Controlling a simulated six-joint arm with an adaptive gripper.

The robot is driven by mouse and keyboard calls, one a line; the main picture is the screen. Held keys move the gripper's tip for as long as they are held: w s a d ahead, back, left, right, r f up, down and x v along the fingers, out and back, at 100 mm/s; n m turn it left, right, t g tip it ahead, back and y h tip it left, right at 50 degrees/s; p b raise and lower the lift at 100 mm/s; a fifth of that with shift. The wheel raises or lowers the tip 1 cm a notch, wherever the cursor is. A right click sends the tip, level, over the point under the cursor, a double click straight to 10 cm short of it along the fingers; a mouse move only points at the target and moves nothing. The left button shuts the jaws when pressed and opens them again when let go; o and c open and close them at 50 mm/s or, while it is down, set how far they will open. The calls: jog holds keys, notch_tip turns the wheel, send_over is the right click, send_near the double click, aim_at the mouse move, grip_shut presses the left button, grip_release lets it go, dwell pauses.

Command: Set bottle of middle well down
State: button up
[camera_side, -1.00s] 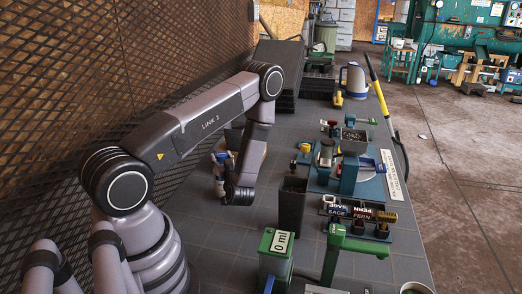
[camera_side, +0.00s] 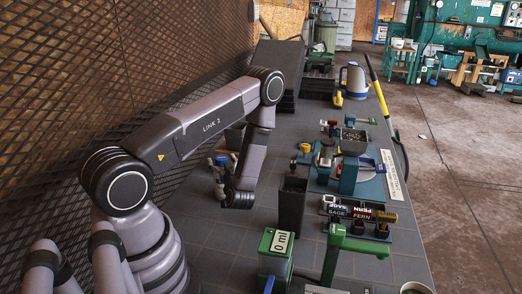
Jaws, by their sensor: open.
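My gripper (camera_side: 217,174) is at the left-middle of the bench, at the end of my bent-down arm, and its jaws are open. A small item with a blue top (camera_side: 222,160) shows right at the fingers; it looks like a bottle, but it is too small to tell. I cannot tell whether the fingers touch it or stand around it. My wrist hides part of the bench beside it. Which well is the middle one cannot be made out.
To the right stand a dark open bin (camera_side: 292,203), a blue-based mixer (camera_side: 349,175), and a rack of labelled blocks (camera_side: 358,215). A green dispenser reading "0 ml" (camera_side: 275,258) is in front. Bare grey bench (camera_side: 205,235) lies nearer the camera, below my gripper.

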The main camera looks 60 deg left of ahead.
jog(key=s+d, duration=0.1)
jog(key=d, duration=0.6)
jog(key=w+d+r+t+h, duration=0.2)
jog(key=w+d+r+h, duration=0.2)
jog(key=w+h, duration=0.15)
jog(key=w+d+r+t+h, duration=0.2)
jog(key=w+d+r+h, duration=0.15)
jog(key=w, duration=0.25)
jog(key=d+r+m+t+h, duration=0.2)
jog(key=d+r+m+h, duration=0.45)
jog(key=d+r, duration=0.35)
jog(key=s+d+r+m+g+h, duration=0.1)
jog(key=s+d+r+m+h, duration=0.4)
jog(key=s+r, duration=0.55)
jog(key=s+a+m+g+y, duration=0.1)
jog(key=s+m, duration=0.1)
jog(key=s, duration=0.5)
jog(key=s+a+r+m+g+y, duration=0.1)
jog(key=s+m, duration=0.1)
jog(key=s, duration=0.5)
jog(key=shift+m+y, duration=0.35)
